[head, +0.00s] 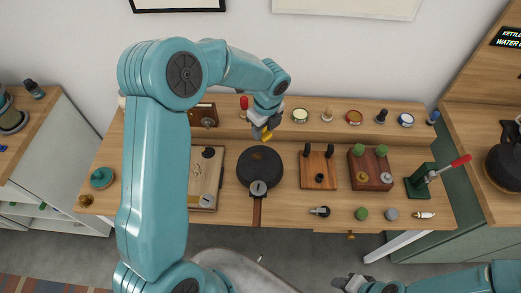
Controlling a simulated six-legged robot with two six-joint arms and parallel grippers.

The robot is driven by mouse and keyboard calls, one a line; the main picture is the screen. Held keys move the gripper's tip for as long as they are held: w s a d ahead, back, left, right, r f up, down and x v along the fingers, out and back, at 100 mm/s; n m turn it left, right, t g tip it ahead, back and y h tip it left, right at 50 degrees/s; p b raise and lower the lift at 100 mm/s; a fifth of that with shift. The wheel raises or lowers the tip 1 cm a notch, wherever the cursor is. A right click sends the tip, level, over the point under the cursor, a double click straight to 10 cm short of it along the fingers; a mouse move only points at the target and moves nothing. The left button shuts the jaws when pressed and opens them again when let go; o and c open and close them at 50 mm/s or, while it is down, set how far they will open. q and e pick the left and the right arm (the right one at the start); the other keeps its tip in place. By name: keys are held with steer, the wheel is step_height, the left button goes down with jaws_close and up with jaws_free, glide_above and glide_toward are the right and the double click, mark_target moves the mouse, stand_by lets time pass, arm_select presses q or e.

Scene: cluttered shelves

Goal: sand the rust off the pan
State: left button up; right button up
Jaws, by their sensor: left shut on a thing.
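The dark round pan (259,165) lies on the wooden workbench with its brown handle (256,212) toward me. A small grey round piece (258,187) shows at the pan's near edge, where the handle starts. My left gripper (263,130) is just behind the pan's far edge, shut on a small yellow thing (268,135) that is partly hidden by the fingers. I cannot tell whether the yellow thing touches the pan. My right gripper (343,283) is low at the bottom edge, in front of the bench; its fingers are too small to read. Rust cannot be made out.
Left of the pan is a light wooden board (207,170). To the right are a peg board (318,167), a block with green knobs (371,168) and a green press with a red lever (420,180). Small tins and tools line the back ledge.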

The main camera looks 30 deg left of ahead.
arm_select(q)
steer(key=shift+a+f+b, duration=0.15)
steer(key=shift+f+b, duration=0.2)
steer(key=shift+f, duration=0.15)
steer(key=b, duration=0.3)
glide_above(254, 148)
steer(key=f, duration=0.4)
steer(key=shift+w+d+f, duration=0.1)
steer(key=shift+w+d, duration=0.1)
steer(key=shift+d, duration=0.2)
steer(key=shift+s+a+f+b, duration=0.15)
steer(key=shift+f+b, duration=0.15)
steer(key=shift+f, duration=0.05)
steer(key=shift+f+b, duration=0.45)
steer(key=shift+f, duration=0.15)
steer(key=shift+s, duration=0.1)
